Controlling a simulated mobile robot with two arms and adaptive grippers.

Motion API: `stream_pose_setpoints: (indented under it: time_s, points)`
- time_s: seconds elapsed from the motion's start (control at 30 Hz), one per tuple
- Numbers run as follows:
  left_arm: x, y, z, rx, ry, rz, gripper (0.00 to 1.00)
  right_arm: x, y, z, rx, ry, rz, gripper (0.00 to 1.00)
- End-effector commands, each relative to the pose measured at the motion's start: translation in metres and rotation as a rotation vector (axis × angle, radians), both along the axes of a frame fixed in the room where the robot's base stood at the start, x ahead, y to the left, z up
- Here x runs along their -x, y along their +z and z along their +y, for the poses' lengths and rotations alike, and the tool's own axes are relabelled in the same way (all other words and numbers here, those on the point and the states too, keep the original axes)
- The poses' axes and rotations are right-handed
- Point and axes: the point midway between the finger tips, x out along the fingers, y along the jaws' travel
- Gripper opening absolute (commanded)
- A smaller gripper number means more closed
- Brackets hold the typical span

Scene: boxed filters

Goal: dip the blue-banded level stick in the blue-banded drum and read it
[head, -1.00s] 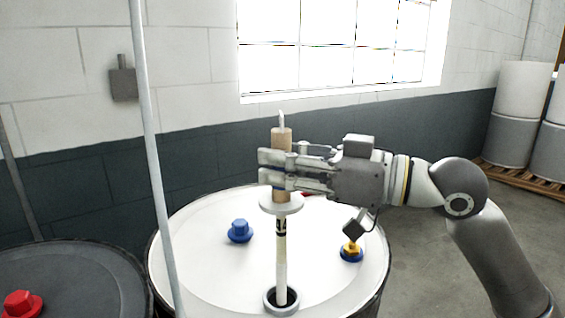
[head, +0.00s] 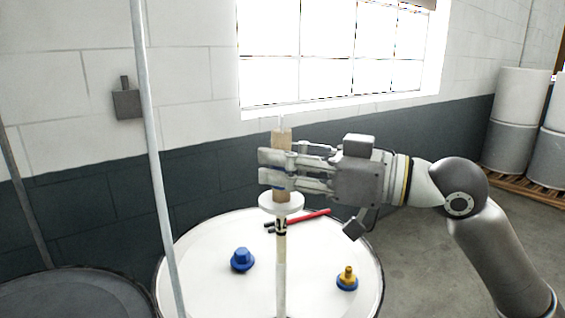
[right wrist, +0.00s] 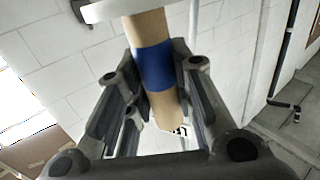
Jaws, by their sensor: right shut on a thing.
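The level stick has a wooden handle (head: 281,140) with a blue band, a white disc guard (head: 281,203) and a pale rod (head: 281,270) with dark marks near its top. My right gripper (head: 272,170) is shut on the handle, and the stick hangs upright over the white-topped drum (head: 210,290). In the right wrist view the blue band (right wrist: 153,66) shows between the fingers (right wrist: 155,100). The rod's lower end and the drum's opening are below the head view's edge. No band shows on the drum's visible part. My left gripper is out of view.
The drum lid carries a blue cap (head: 242,260), a brass fitting on a blue base (head: 347,278) and a red-and-black tool (head: 300,217). A dark drum (head: 75,295) stands left. A grey pole (head: 155,150) rises in front. White-grey drums (head: 510,120) stand on a pallet far right.

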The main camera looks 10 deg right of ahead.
Motion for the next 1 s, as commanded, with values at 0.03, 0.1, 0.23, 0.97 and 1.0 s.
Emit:
stream_pose_setpoints:
  time_s: [0.03,0.1,0.23,0.97,1.0]
  points:
    - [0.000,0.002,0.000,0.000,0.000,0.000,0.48,0.000,0.002,0.000,0.000,0.000,0.000,0.00]
    - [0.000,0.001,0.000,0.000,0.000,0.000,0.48,0.000,0.001,0.000,0.000,0.000,0.000,0.00]
    - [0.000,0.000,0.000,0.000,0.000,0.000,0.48,0.000,0.000,0.000,0.000,0.000,0.000,0.00]
    - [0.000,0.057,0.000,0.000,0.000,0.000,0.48,0.000,0.058,0.000,-0.001,0.000,-0.001,0.00]
    - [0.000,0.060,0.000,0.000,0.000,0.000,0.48,0.000,0.061,0.000,-0.001,0.000,-0.001,0.00]
